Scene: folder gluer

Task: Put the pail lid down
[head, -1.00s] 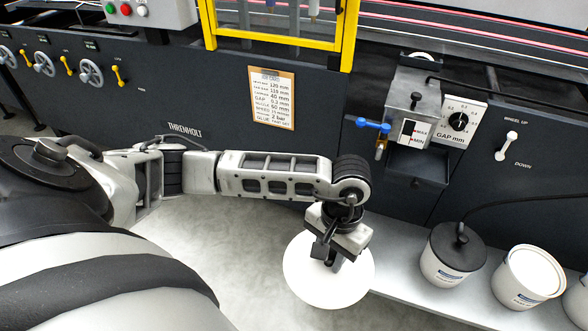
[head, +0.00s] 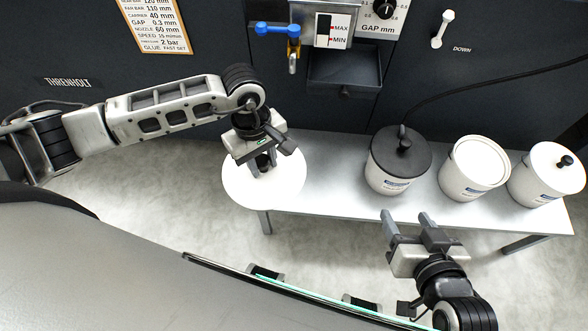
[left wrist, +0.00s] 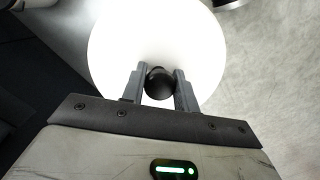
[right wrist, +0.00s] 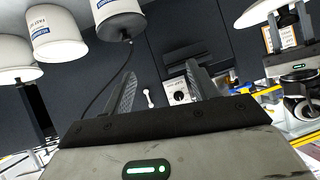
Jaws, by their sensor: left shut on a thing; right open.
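The pail lid is a white disc (head: 285,188) with a black knob (left wrist: 160,84). My left gripper (head: 263,163) is shut on the knob and holds the lid about flat. In the head view the lid overlaps the left end of the pale bench (head: 330,160); I cannot tell whether it touches it. The lid also fills the middle of the left wrist view (left wrist: 150,35). My right gripper (head: 408,216) is open and empty in front of the bench. An uncapped-looking white pail (head: 464,182) stands on the bench, with a pale top and no knob.
A pail with a dark lid (head: 385,182) stands left of it, and a pail with a white, black-knobbed lid (head: 535,188) stands right. The bench is clear between the held lid and the dark-lidded pail. A dark machine with a tray (head: 345,75) rises behind. A black cable (head: 470,80) hangs there.

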